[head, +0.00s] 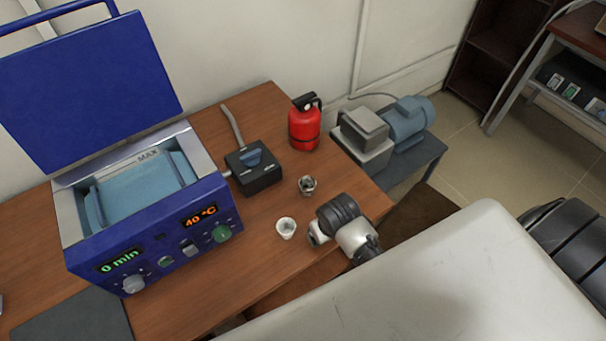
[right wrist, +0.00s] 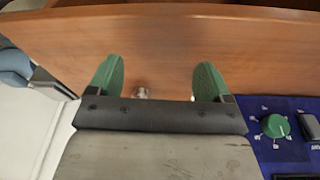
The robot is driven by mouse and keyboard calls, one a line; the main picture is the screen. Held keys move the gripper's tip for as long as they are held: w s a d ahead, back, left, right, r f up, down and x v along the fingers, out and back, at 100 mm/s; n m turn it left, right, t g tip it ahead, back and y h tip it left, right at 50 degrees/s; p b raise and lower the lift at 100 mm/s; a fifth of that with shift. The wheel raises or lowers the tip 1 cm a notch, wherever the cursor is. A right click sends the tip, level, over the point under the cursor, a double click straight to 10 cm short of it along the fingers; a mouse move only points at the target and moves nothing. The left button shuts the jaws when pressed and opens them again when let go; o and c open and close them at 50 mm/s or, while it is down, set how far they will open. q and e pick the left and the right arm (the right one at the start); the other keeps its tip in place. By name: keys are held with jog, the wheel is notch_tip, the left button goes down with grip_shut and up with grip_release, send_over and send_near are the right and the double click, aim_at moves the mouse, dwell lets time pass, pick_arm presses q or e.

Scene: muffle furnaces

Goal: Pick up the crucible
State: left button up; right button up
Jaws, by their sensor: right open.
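A small white crucible (head: 286,228) stands upright on the wooden table, right of the blue bath. A small grey metal cup (head: 307,185) stands behind it. In the right wrist view my right gripper (right wrist: 158,80) is open, its green fingertips spread over the wood and nothing gripped. A small pale shiny object (right wrist: 141,93) shows between the fingers, partly hidden by the gripper body; I cannot tell which cup it is. In the head view a white and black arm part of mine is just right of the crucible, with no fingers visible. My left gripper is out of view.
The blue bath (head: 190,247), its lid up, stands at left on the table. A black control box (head: 254,169) and a red extinguisher (head: 305,125) stand behind the cups. A pump (head: 405,125) stands beyond the table's right edge.

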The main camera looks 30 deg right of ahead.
jog(key=w+d+r+m, duration=0.1)
jog(key=w+r, duration=0.2)
jog(key=w, duration=0.3)
jog(key=m, duration=0.2)
send_near(307, 184)
jog(key=shift+w+a+f+g, duration=0.15)
jog(key=shift+f+g, duration=0.35)
jog(key=shift+f, duration=0.4)
jog(key=shift+f+p, duration=0.4)
jog(key=shift+f, duration=0.15)
jog(key=shift+w+f, duration=0.2)
jog(key=shift+f, duration=1.95)
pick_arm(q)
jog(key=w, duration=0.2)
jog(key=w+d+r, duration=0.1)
pick_arm(e)
jog(key=shift+c, duration=0.3)
jog(key=c, duration=0.9)
jog(key=shift+c, duration=0.2)
